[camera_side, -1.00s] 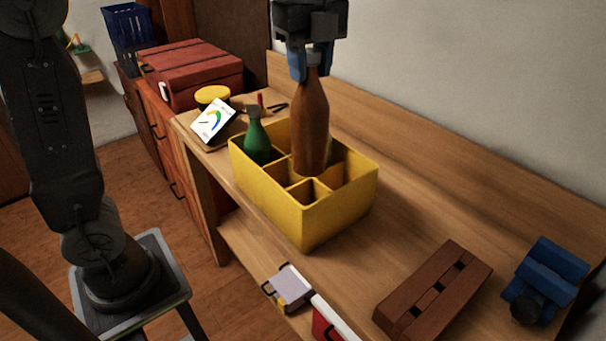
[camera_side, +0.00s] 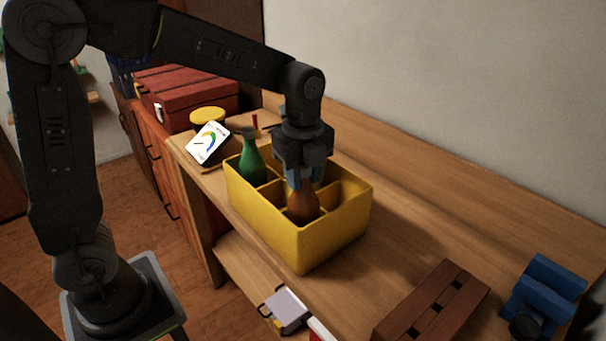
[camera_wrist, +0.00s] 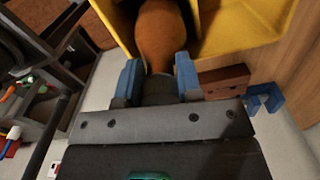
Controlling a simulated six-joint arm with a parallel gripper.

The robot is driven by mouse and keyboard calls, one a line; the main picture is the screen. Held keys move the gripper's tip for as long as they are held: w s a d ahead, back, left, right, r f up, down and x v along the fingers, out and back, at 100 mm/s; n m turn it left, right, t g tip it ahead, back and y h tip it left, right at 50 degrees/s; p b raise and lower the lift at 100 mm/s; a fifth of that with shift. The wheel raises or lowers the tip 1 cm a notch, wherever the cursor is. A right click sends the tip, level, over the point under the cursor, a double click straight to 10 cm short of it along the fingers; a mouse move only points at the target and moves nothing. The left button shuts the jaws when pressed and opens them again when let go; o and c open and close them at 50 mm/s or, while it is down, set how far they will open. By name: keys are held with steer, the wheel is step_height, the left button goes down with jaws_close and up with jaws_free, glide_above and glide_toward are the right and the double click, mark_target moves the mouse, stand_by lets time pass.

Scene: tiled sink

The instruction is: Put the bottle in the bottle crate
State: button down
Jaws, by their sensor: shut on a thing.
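The brown bottle (camera_side: 303,205) is upright, with its lower part down inside a front compartment of the yellow bottle crate (camera_side: 335,235). The crate's front wall hides its base, so I cannot tell whether it touches the floor. My gripper (camera_side: 300,178) points down just above the crate, shut on the bottle's neck. In the wrist view, the blue fingers (camera_wrist: 158,78) stand on both sides of the neck, the brown bottle (camera_wrist: 160,35) extends beyond them, and yellow crate walls (camera_wrist: 240,25) lie around it. A green bottle (camera_side: 251,162) stands in the crate's left compartment.
A tablet-like stand (camera_side: 208,143) and a yellow-lidded jar (camera_side: 207,116) are behind the crate at left. A brown slatted block (camera_side: 432,305) and a blue vise-like object (camera_side: 545,290) lie at the right. The bench between crate and block is clear.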

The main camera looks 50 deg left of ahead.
steer(key=shift+f, duration=0.15)
steer(key=c, duration=1.2)
jaws_free()
steer(key=shift+f, duration=0.1)
steer(key=shift+c, duration=0.2)
steer(key=o, duration=0.5)
steer(key=shift+c, duration=0.2)
